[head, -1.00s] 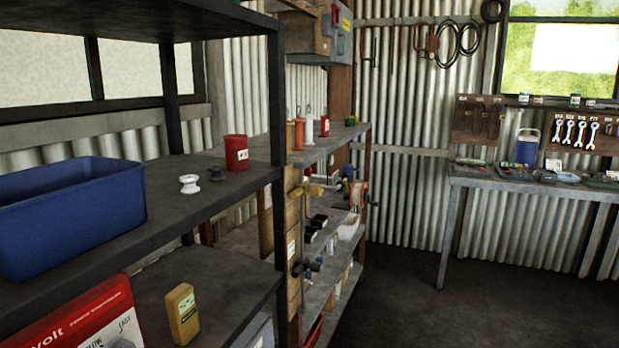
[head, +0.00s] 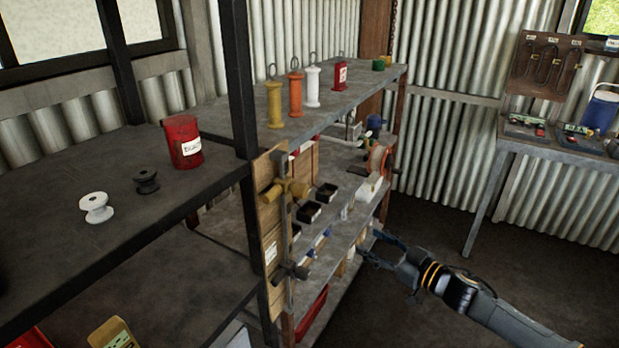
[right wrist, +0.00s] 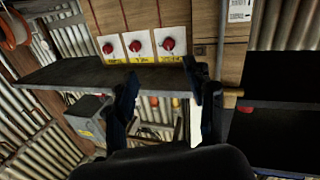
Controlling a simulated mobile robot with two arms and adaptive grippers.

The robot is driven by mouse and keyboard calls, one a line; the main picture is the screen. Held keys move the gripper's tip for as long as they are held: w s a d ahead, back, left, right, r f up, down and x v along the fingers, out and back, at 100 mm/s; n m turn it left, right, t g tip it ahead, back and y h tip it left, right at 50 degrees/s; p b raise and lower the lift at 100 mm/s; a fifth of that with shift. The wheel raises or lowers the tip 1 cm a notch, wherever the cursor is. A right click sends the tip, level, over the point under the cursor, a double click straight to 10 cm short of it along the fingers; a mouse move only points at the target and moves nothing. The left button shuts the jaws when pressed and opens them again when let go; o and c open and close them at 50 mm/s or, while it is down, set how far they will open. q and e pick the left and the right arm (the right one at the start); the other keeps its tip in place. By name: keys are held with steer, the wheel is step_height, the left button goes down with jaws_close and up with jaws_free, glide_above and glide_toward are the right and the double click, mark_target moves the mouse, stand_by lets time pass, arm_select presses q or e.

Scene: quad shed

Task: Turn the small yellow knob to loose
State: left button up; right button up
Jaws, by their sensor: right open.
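A yellow fitting with knob-like ends (head: 298,188) sits at an upright grey rod on the wooden board (head: 270,215) at the shelf's end, in the middle of the head view. I cannot tell which part of it is the small knob, or how it is set. My right gripper (head: 368,244) is open and empty, to the right of the fitting and lower in the picture, apart from it. In the right wrist view its two dark fingers (right wrist: 159,70) stand wide apart. A small yellow piece (right wrist: 233,93) shows right of them. My left gripper is out of view.
A dark fitting (head: 291,270) sits lower on the same rod. Small black trays (head: 310,211) are on the shelf behind. Several red knobs on white plates (right wrist: 139,45) show in the right wrist view. Open floor (head: 440,220) lies right of the shelf.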

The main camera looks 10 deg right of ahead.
mark_target(307, 193)
steer(key=s+a+r+n+g+y+p, duration=0.1)
steer(key=s+a+r+n+g+y, duration=0.15)
steer(key=r, duration=0.45)
steer(key=s+a+r+n+g+y+p, duration=0.15)
steer(key=s+r, duration=0.25)
steer(key=r, duration=0.4)
steer(key=p+x, duration=0.1)
steer(key=x, duration=0.5)
steer(key=p+x, duration=0.2)
steer(key=x, duration=0.5)
steer(key=shift+w, duration=0.35)
steer(key=shift+w+a, duration=0.25)
steer(key=shift+a, duration=0.1)
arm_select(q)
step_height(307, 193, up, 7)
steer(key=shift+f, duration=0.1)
arm_select(e)
steer(key=shift+d, duration=0.1)
jaws_close()
steer(key=shift+t, duration=0.3)
